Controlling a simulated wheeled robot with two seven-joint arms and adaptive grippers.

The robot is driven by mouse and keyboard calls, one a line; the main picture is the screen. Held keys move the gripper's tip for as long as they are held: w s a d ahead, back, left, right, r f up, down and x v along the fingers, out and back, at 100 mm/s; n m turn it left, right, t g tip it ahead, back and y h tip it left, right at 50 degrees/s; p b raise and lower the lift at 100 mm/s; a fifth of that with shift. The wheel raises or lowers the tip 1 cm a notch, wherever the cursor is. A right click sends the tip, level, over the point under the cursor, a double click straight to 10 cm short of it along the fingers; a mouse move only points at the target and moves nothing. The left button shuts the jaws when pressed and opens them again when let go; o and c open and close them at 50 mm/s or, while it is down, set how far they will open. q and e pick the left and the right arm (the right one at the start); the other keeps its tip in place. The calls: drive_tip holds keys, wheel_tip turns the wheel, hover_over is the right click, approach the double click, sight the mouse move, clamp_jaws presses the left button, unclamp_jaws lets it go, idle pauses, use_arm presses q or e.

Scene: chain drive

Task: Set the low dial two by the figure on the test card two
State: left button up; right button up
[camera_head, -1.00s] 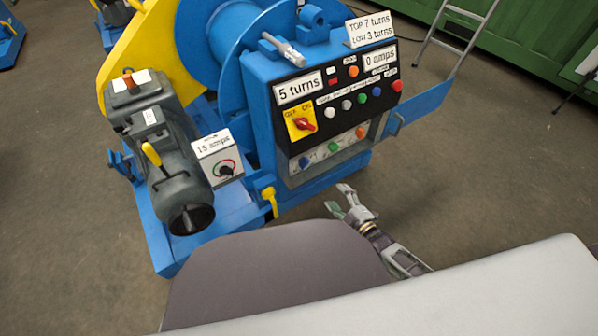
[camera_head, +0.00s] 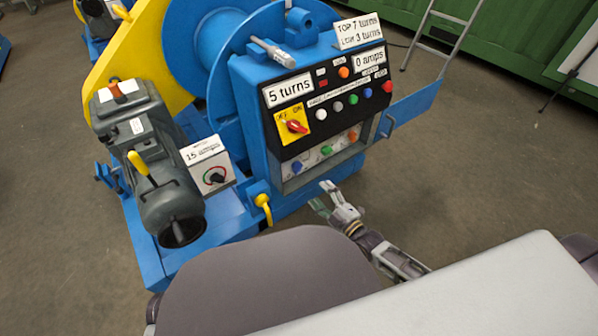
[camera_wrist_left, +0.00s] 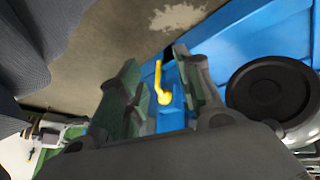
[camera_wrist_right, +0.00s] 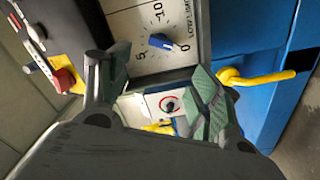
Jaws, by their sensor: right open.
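The low limit dial is a blue knob (camera_wrist_right: 162,41) on a pale scale marked 0, 5 and 10 in the right wrist view; its light edge lies toward 0. A blue knob (camera_head: 297,167) shows at the left of the console's recess in the head view. The test card (camera_head: 358,31) on top reads TOP 7 turns, LOW 3 turns. My right gripper (camera_head: 321,196) is open and empty, just below and in front of the recess. In its wrist view the fingers (camera_wrist_right: 150,72) are apart, with the dial beyond them. My left gripper (camera_wrist_left: 157,65) is open and empty.
The console's upper face holds a yellow switch with a red handle (camera_head: 292,126) and several buttons. A yellow hook (camera_head: 263,205) sticks out at the machine's front. A grey motor (camera_head: 150,165) and a 15 amps dial box (camera_head: 212,178) stand left.

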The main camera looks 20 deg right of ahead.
sight(298, 170)
drive_tip(key=b+x, duration=0.3)
drive_tip(key=x, duration=0.5)
drive_tip(key=shift+b+x, duration=0.4)
drive_tip(key=shift+x, duration=0.65)
drive_tip(key=shift+b+x, duration=0.5)
drive_tip(key=shift+x, duration=0.8)
use_arm(q)
wheel_tip(298, 170, down, 7)
drive_tip(key=d+t+h, duration=0.1)
drive_tip(key=shift+w, duration=0.4)
use_arm(e)
drive_tip(key=shift+w+a, duration=0.1)
drive_tip(key=shift+w, duration=0.25)
use_arm(q)
drive_tip(key=shift+d, duration=0.15)
drive_tip(key=shift+n, duration=0.3)
